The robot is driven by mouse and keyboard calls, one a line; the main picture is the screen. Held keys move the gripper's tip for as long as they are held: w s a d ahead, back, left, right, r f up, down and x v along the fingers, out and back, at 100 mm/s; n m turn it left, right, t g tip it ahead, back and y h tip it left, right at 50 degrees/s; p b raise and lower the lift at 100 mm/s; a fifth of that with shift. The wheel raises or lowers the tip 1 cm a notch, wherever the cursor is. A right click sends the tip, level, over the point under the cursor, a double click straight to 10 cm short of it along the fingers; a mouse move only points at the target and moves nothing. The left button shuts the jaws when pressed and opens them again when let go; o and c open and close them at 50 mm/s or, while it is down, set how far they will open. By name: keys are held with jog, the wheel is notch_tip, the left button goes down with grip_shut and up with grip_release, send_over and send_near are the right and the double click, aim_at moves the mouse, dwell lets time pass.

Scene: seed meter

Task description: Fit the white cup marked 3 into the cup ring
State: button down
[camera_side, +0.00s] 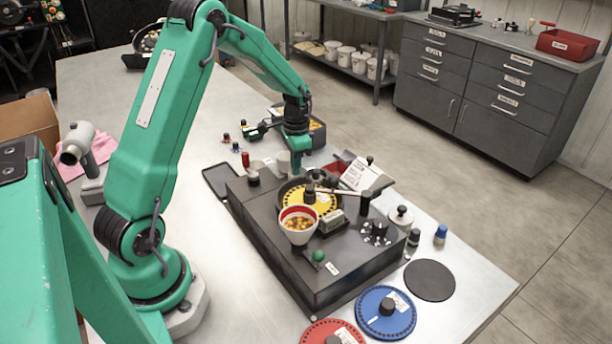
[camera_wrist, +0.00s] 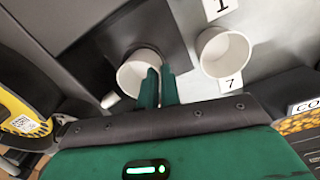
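A white cup (camera_wrist: 137,74) stands mouth up against a dark grey plate in the wrist view. My gripper (camera_wrist: 160,86) is at its right side, its two green fingers nearly together with the cup's wall apparently between them. No number shows on this cup, so I cannot tell if it is marked 3. In the side view my gripper (camera_side: 296,166) points down at the far edge of the dark machine, close to a white cup (camera_side: 283,158). A second white cup (camera_wrist: 224,52), by a label 7, stands to the right. I cannot make out the cup ring clearly.
The dark machine (camera_side: 330,268) carries a yellow disc (camera_side: 297,197) and a white-and-red funnel of seeds (camera_side: 299,227). A label 1 (camera_wrist: 219,8) lies above cup 7. A box of yellow grain (camera_wrist: 300,124) is at right. Blue (camera_side: 384,312) and red discs (camera_side: 332,333) lie in front.

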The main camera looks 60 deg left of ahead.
jog(key=shift+f, duration=0.15)
jog(key=c, duration=1.3)
grip_release()
jog(key=shift+r, duration=0.25)
jog(key=shift+r, duration=2.75)
